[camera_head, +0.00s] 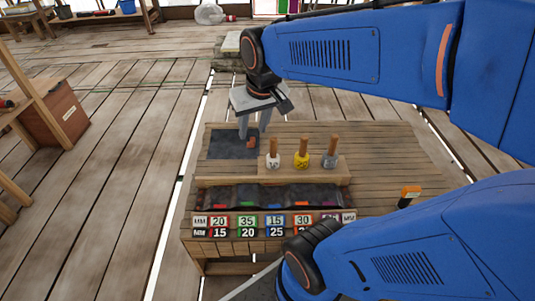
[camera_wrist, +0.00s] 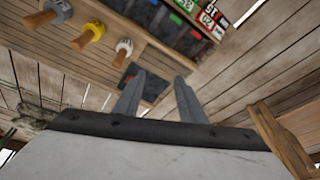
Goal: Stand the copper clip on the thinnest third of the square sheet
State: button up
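The dark square sheet (camera_head: 225,146) lies flat at the back left of the wooden table. The small copper clip (camera_head: 252,143) shows at the sheet's right edge; whether it stands or lies is too small to tell. My gripper (camera_head: 254,133) is above the table, fingers pointing down, with the clip seen just below the fingertips. In the wrist view my gripper (camera_wrist: 157,82) is open, its two fingers apart with nothing between them. Part of the sheet (camera_wrist: 153,88) shows there beyond the left finger, which hides some of it. Differences in the sheet's thickness cannot be made out.
A wooden block holds three wood-handled tools with white (camera_head: 273,158), yellow (camera_head: 302,159) and grey (camera_head: 331,159) heads, right of the sheet. In front are a dark compartment tray and number cards (camera_head: 248,226). An orange-topped tool (camera_head: 409,195) is at right. The table's back right is clear.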

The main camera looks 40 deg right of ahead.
jog(key=s+a+f+n+t, duration=0.1)
jog(key=s+a, duration=0.1)
jog(key=s, duration=0.8)
jog(key=shift+a+n, duration=0.15)
jog(key=shift+n, duration=0.15)
dwell(0.7)
